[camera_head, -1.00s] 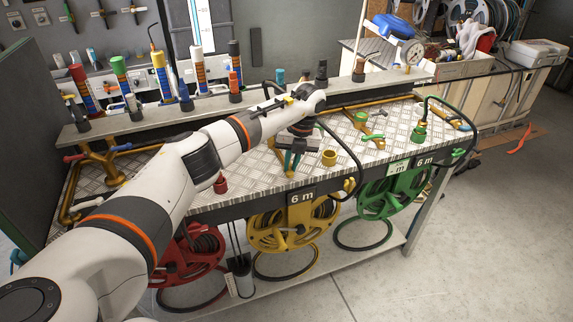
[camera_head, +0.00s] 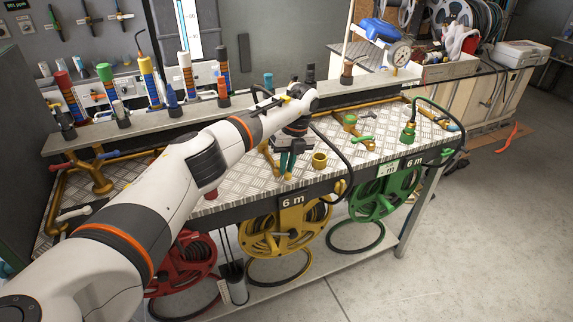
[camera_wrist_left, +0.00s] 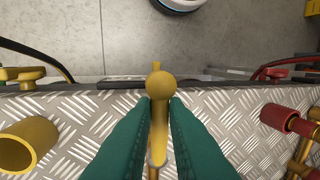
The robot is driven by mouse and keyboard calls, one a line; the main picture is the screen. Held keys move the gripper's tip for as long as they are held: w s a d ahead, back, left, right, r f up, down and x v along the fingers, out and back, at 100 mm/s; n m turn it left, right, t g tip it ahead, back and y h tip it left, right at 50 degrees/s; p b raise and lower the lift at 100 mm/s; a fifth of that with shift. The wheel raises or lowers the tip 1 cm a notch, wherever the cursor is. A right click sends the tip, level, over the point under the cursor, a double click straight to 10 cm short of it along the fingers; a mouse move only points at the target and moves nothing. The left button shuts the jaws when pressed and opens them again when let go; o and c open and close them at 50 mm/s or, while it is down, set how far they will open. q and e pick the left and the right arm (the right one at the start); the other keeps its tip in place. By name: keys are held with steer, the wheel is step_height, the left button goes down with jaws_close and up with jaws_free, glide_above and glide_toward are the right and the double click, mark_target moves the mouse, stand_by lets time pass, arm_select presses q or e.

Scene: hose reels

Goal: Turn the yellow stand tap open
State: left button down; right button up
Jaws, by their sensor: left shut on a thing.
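The yellow tap handle (camera_wrist_left: 158,125), with a rounded knob end, lies between the two green fingers of my left gripper (camera_wrist_left: 158,118) in the left wrist view. The fingers are shut on it from both sides. In the head view my left gripper (camera_head: 286,164) is low over the metal bench top, and the handle is hidden behind the fingers and wrist. Part of a yellow pipe (camera_head: 268,158) shows just left of the fingers. My right gripper is in neither view.
A yellow open cup-shaped fitting (camera_head: 319,161) stands close right of my fingers; it also shows in the wrist view (camera_wrist_left: 28,145). A red fitting (camera_wrist_left: 280,118) is on the other side. A yellow hose reel (camera_head: 270,232) hangs below the bench edge. A black hose (camera_head: 338,150) arches nearby.

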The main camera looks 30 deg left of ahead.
arm_select(q)
steer(key=c, duration=1.4)
jaws_free()
steer(key=shift+d+f, duration=0.15)
steer(key=shift+c, duration=0.2)
step_height(320, 180, up, 12)
steer(key=w+d+b, duration=0.1)
steer(key=w, duration=0.1)
steer(key=shift+d+b, duration=0.2)
steer(key=shift+b, duration=0.15)
steer(key=shift+f, duration=0.15)
